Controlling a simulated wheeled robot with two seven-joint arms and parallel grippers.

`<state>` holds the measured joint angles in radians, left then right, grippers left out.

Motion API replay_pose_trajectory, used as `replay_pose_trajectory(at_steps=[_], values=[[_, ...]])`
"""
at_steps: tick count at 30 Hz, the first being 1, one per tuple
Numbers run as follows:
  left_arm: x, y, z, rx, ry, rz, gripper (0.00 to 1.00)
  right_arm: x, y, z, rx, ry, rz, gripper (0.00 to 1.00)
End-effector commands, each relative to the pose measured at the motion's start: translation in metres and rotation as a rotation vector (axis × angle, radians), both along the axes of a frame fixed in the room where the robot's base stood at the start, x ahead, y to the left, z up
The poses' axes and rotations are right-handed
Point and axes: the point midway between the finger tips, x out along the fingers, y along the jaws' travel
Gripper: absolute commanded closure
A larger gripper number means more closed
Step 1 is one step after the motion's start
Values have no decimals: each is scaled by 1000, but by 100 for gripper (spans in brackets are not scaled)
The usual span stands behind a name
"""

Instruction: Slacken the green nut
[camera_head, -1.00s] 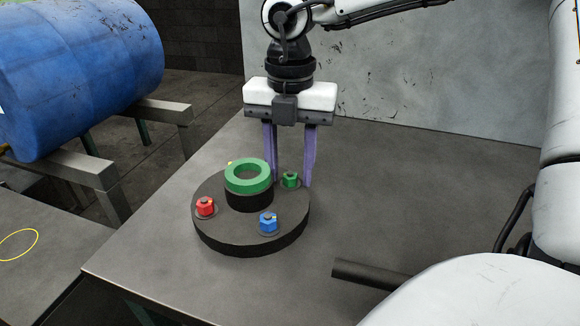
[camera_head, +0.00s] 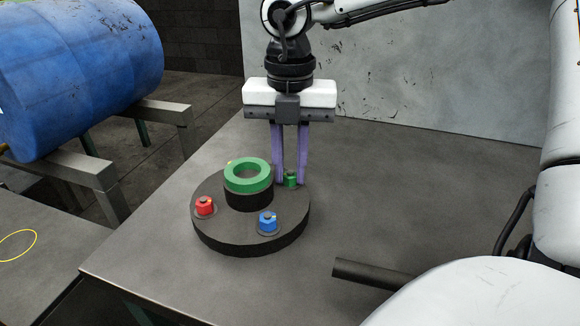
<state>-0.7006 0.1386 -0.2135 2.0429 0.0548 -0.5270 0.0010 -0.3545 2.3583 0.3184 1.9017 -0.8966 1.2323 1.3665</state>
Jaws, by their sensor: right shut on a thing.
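The green nut (camera_head: 290,180) sits at the right back of a dark round base (camera_head: 250,238) on the table. My right gripper (camera_head: 289,180) comes down from above with its two purple fingers, one on each side of the green nut, and is shut on it. A red nut (camera_head: 204,206) is at the left of the base and a blue nut (camera_head: 268,221) at the front. A green ring (camera_head: 247,175) lies on a black hub in the middle. My left gripper is not in view.
The grey table (camera_head: 400,195) is clear to the right of the base. A dark bar (camera_head: 370,274) shows near the front right. A blue barrel (camera_head: 80,70) lies on a metal frame at the left. A scuffed grey panel (camera_head: 420,90) stands behind the table.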

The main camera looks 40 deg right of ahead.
Motion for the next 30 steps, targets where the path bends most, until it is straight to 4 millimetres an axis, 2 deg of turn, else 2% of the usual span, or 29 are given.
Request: replay_pose_trajectory(at_steps=[11, 30], values=[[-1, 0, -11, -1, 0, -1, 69, 0, -1, -1, 0, -2, 331, 100], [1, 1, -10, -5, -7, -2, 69, 0, -1, 0, -1, -1, 941, 100]])
